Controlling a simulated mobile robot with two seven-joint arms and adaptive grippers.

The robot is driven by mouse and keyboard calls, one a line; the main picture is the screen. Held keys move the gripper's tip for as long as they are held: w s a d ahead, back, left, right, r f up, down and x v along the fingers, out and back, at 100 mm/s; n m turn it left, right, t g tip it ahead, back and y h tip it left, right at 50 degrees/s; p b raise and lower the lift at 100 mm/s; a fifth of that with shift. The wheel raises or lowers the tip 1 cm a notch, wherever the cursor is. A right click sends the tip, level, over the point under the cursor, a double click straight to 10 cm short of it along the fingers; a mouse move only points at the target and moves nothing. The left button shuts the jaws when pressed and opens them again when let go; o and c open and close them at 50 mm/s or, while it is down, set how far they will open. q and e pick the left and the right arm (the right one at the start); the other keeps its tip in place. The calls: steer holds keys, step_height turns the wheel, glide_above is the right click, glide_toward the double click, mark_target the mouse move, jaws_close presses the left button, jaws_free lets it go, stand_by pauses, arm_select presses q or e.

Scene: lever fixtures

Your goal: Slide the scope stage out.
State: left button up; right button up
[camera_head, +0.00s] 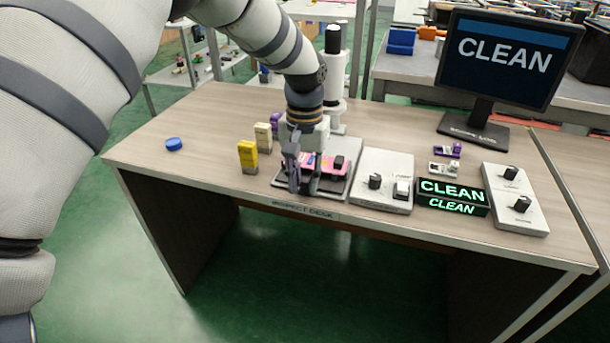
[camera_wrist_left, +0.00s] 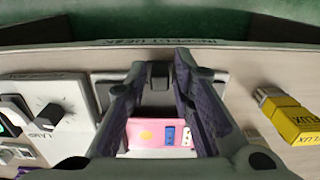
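The scope stage (camera_head: 338,191) is a grey plate on the desk in front of the white scope (camera_head: 335,75), with a pink board (camera_head: 325,165) lying on it. My left gripper (camera_head: 304,188) points down over the stage's front part and hides some of it. In the left wrist view my left gripper (camera_wrist_left: 160,72) has its two purple-grey fingers apart. A small dark handle (camera_wrist_left: 159,80) at the stage's front edge shows between the fingertips, with gaps beside it. The pink board (camera_wrist_left: 160,133) lies behind it. My right gripper is not in view.
A yellow bottle (camera_head: 248,157) and a beige one (camera_head: 263,137) stand just left of the stage. A control box (camera_head: 384,180) with a knob sits close on its right. A lit CLEAN sign (camera_head: 452,196) is further right. The desk's front edge is clear.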

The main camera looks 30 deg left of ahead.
arm_select(q)
steer(key=shift+o, duration=0.2)
steer(key=shift+w, duration=0.1)
steer(key=shift+r, duration=0.2)
step_height(320, 180, up, 12)
steer(key=shift+f, duration=0.15)
